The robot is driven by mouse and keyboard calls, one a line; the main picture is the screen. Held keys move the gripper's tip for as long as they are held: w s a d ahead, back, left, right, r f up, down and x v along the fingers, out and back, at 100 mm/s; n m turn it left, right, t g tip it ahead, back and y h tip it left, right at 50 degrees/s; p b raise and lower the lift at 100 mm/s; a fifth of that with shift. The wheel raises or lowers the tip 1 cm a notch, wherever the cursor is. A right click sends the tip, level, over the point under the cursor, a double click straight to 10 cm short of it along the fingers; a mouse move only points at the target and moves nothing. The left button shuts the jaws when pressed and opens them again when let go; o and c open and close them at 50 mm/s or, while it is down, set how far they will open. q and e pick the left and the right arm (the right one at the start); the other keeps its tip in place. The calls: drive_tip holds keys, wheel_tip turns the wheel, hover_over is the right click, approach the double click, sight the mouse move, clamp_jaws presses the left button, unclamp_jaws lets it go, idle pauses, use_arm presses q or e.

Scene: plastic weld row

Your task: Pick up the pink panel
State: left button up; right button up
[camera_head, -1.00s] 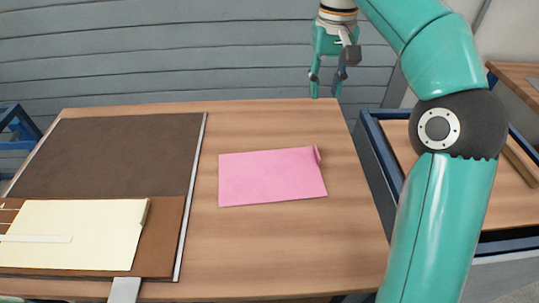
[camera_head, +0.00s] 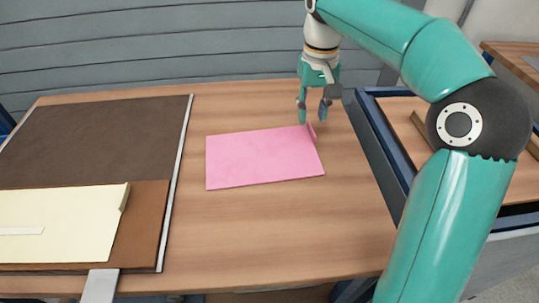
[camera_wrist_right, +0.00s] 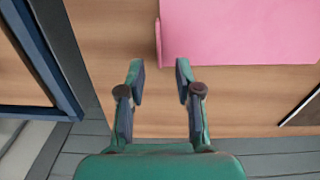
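The pink panel (camera_head: 262,158) lies flat on the wooden table, with a small raised lip (camera_head: 311,132) at its far right corner. My right gripper (camera_head: 312,117) hangs fingers down near that lip, at the far side of the panel. In the right wrist view the gripper's fingers (camera_wrist_right: 158,75) are apart with nothing between them. The panel (camera_wrist_right: 240,30) shows ahead of the fingers and to the right there, its lip near the fingertips but apart from them. My left gripper is in neither view.
A cream panel (camera_head: 60,222) lies on a brown board at the left, beside a dark mat (camera_head: 100,135) with a pale metal edge. The wooden table (camera_head: 270,235) is bare in front of the panel. A blue-framed bench (camera_head: 385,150) stands at the right.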

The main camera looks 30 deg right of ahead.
sight(311, 127)
wheel_tip(311, 127, down, 4)
drive_tip(key=shift+s+r+b, duration=0.15)
drive_tip(key=shift+r+b, duration=0.05)
drive_tip(key=shift+b, duration=0.35)
clamp_jaws()
drive_tip(key=shift+r, duration=0.15)
